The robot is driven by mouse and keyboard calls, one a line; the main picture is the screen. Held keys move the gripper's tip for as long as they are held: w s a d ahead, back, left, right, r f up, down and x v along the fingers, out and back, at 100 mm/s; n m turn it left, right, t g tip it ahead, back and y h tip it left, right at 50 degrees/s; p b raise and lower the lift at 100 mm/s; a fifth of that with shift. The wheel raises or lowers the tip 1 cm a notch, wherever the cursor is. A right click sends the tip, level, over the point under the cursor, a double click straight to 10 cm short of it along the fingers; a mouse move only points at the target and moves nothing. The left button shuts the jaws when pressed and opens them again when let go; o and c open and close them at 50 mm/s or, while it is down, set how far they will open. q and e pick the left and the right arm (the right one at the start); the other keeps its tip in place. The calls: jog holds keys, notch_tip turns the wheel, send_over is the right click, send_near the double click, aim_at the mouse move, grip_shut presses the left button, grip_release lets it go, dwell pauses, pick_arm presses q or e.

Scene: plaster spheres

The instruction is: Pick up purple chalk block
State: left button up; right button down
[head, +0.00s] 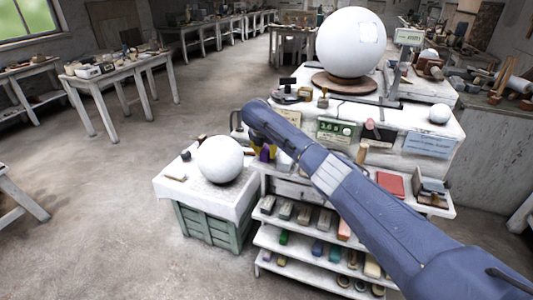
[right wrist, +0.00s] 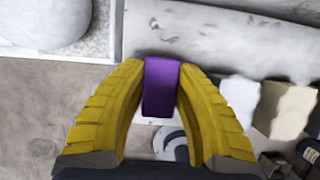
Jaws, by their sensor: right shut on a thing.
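The purple chalk block (right wrist: 160,88) is a small upright violet piece between the two yellow ribbed fingers of my right gripper (right wrist: 160,72) in the right wrist view. The fingertips touch it on both sides, and the gripper is shut on it. In the head view the purple block (head: 265,153) shows as a small patch below the bend of my blue right arm, at the left end of the workbench. My right gripper (head: 257,154) is small and partly hidden there. My left gripper is in neither view.
A crate-like stand (head: 215,228) with a white sphere (head: 220,160) is close on the left. A large sphere (head: 350,42) stands on the white workbench. Shelves below (head: 310,243) hold several coloured blocks. Pale blocks (right wrist: 283,108) lie right of the gripper. Open floor lies left.

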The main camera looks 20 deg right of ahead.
aim_at(267, 148)
notch_tip(267, 148, up, 20)
dwell(0.6)
jog(key=c, duration=1.6)
grip_release()
grip_shut()
